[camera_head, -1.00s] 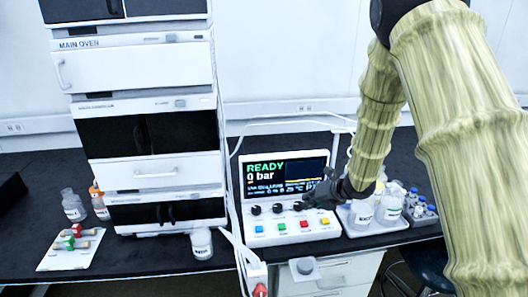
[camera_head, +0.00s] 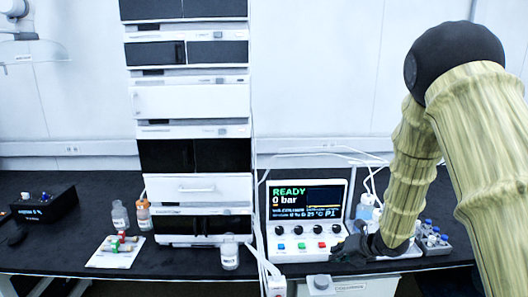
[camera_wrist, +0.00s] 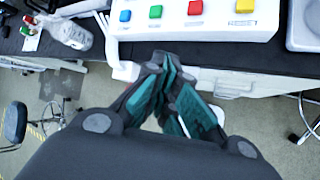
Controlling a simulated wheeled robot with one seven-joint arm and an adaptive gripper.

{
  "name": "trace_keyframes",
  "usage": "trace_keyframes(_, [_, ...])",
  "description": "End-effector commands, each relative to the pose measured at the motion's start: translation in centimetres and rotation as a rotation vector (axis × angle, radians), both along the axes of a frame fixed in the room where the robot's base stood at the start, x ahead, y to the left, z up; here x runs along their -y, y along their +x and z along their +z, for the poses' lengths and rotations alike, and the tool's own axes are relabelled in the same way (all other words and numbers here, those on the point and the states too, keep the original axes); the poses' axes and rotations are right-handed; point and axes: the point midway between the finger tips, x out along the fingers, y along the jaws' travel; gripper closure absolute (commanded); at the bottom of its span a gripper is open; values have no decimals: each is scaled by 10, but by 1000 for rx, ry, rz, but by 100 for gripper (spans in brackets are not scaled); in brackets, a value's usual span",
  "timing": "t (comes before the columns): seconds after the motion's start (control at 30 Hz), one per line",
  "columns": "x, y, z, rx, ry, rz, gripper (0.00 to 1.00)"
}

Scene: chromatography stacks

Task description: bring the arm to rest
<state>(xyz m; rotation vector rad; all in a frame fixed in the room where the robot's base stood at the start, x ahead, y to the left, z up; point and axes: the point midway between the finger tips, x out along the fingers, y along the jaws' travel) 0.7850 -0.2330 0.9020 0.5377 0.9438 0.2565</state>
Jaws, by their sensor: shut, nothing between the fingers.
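My gripper (camera_wrist: 162,68) shows in the wrist view with its fingertips together and nothing between them. It hangs at the front edge of the bench, just in front of the white control box (camera_wrist: 200,35) with its blue, green, red and yellow buttons. In the head view my gripper (camera_head: 345,248) is at the lower right of the control box (camera_head: 297,254), covering its right corner. I cannot tell whether it touches the box. The box's screen reads READY and 0 bar. My arm comes down from the right side of the head view.
A tall instrument stack (camera_head: 190,100) stands left of the box, with a bottle (camera_head: 229,252) at its foot. Several blue-capped vials (camera_head: 432,238) stand right of my arm. A white board (camera_head: 114,252) lies at left. A stool (camera_wrist: 15,122) stands on the floor.

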Motion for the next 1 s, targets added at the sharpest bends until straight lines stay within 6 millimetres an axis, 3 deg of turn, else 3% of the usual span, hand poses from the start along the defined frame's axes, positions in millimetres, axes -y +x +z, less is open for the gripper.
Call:
trace_keyframes(0.37, [-9, -41, -66, -208, 197, -299, 100])
trace_keyframes(0.57, [-14, -84, -120, -385, 351, -578, 100])
trace_keyframes(0.77, [-18, -164, -194, -635, 552, -1050, 100])
trace_keyframes(1.0, [-18, -283, -263, -854, 736, -1696, 100])
